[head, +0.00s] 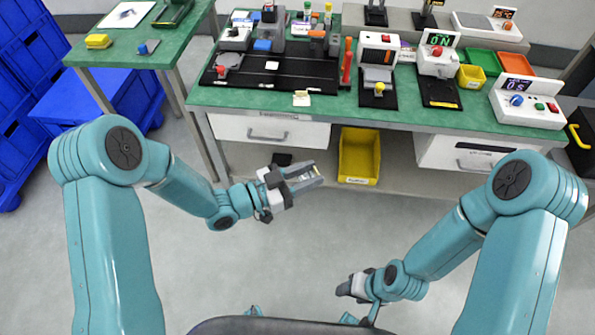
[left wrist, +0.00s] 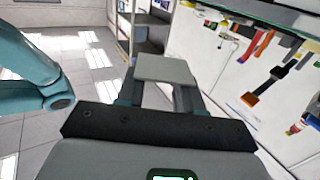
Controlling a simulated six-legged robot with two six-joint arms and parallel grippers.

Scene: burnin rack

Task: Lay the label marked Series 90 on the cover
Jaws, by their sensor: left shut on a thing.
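My left gripper (head: 308,178) hangs over the floor in front of the bench. It is shut on a flat pale grey piece (left wrist: 165,68), which spans the fingers in the left wrist view; no marking can be read on it. My right gripper (head: 350,288) is low at the bottom, away from the bench, and its jaws are too small to judge. A small cream label-like piece (head: 301,98) lies at the bench's front edge. A white piece (head: 272,65) lies on the black board. I cannot read "Series 90" anywhere or tell which thing is the cover.
The green bench (head: 440,118) carries devices, a red-handled tool (head: 347,62), a yellow bin (head: 471,77) and a green bin (head: 483,62). A larger yellow bin (head: 359,157) sits below it. A side table (head: 130,48) and blue crates (head: 25,90) stand left. The floor ahead is clear.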

